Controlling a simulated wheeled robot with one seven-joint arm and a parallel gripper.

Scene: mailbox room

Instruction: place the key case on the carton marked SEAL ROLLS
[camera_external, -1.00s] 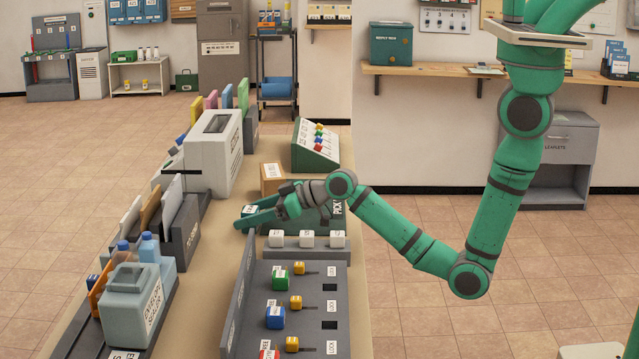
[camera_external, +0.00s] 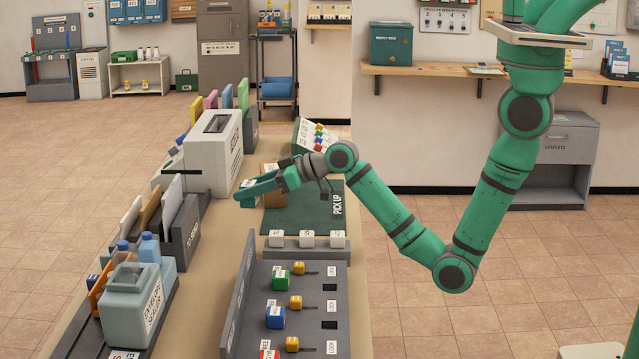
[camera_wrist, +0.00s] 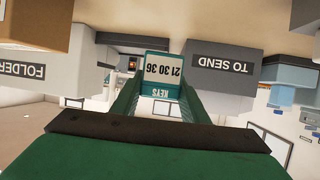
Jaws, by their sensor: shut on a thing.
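The key case (camera_wrist: 162,75) is teal with a white label reading KEYS 21 30 36, upside down in the wrist view. My gripper (camera_wrist: 160,98) is shut on it, with one green finger on each side. In the external view my gripper (camera_external: 256,190) is raised above the bench, pointing left. A brown carton (camera_external: 274,201) stands behind and partly hidden by it; its marking cannot be read here. The case is small and hard to make out in the external view.
A green PICK UP mat (camera_external: 305,222) lies below my wrist, bare where it shows. A sloped rack with coloured pieces (camera_external: 308,139) stands beyond. A grey-white slotted box (camera_external: 213,150) is to the left, and a lock board (camera_external: 290,320) is in front.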

